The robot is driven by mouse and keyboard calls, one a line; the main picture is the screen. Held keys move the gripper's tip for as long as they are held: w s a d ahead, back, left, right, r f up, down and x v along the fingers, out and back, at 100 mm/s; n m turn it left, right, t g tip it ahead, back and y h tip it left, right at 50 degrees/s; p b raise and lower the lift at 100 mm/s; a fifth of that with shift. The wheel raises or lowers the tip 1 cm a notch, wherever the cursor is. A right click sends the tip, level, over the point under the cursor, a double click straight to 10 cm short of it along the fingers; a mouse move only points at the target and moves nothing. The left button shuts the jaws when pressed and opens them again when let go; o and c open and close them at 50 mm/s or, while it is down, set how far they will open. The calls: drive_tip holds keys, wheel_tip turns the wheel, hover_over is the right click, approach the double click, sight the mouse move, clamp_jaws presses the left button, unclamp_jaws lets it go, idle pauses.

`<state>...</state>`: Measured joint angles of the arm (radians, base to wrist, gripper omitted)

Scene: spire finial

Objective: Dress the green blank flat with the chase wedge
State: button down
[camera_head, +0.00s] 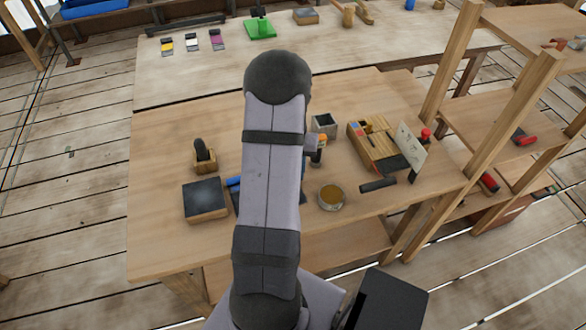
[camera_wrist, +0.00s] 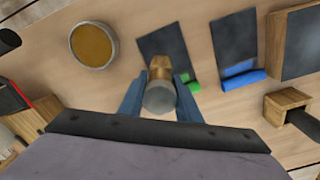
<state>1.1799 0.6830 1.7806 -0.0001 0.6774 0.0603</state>
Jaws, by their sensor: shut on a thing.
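In the wrist view the green blank (camera_wrist: 176,40) is a dark flat plate with a green band at its near end, partly covered by my gripper. My gripper (camera_wrist: 160,92) is shut on a tool with a grey round end and a wooden part, which I take as the chase wedge (camera_wrist: 160,99). The wedge is over the green blank's near part. I cannot tell whether it touches the plate. In the head view my arm hides the gripper and most of the green blank.
A blue-banded dark plate (camera_wrist: 235,45) lies to the right in the wrist view, then a dark-topped block (camera_wrist: 302,45) and a wooden holder (camera_wrist: 290,103). A round tin (camera_head: 331,197) stands beside the arm. A wooden tool box (camera_head: 372,145) and upright panel (camera_head: 411,152) stand right.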

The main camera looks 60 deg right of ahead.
drive_tip(key=shift+r, duration=0.15)
wheel_tip(320, 180, up, 4)
drive_tip(key=p, duration=0.3)
drive_tip(key=shift+p, duration=0.3)
idle(0.5)
wheel_tip(320, 180, down, 5)
drive_tip(key=b, duration=0.3)
drive_tip(key=shift+r, duration=0.35)
drive_tip(key=shift+r, duration=0.15)
drive_tip(key=shift+r+p, duration=1.85)
drive_tip(key=shift+r, duration=0.15)
